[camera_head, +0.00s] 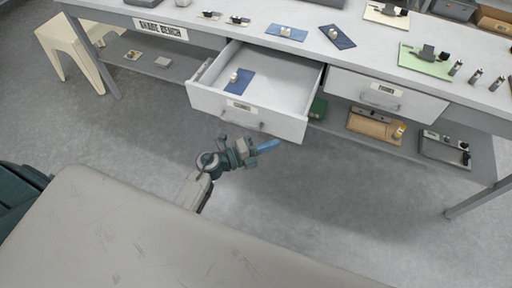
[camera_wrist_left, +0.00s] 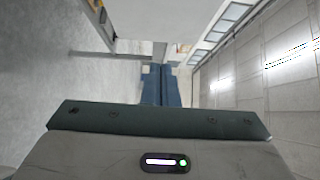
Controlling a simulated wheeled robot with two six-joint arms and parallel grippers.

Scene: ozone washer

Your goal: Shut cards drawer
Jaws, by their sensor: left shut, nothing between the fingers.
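The cards drawer (camera_head: 285,78) is pulled out from the white bench, at the left of the two drawers. Its front panel (camera_head: 222,103) carries a label and a bar handle (camera_head: 243,120). A blue card (camera_head: 239,81) with a small part on it lies inside. My left gripper (camera_head: 268,146) is shut and empty, just in front of and below the drawer front, apart from the handle in the head view. Its blue fingers (camera_wrist_left: 161,85) are together in the left wrist view. My right gripper is not in view.
The bench top (camera_head: 365,50) holds blue cards, a green card (camera_head: 426,61) and small cylinders. A second drawer (camera_head: 386,96) at the right is shut. A lower shelf (camera_head: 335,124) holds trays and parts. A cream stool (camera_head: 70,46) stands at the left. The floor in front is clear.

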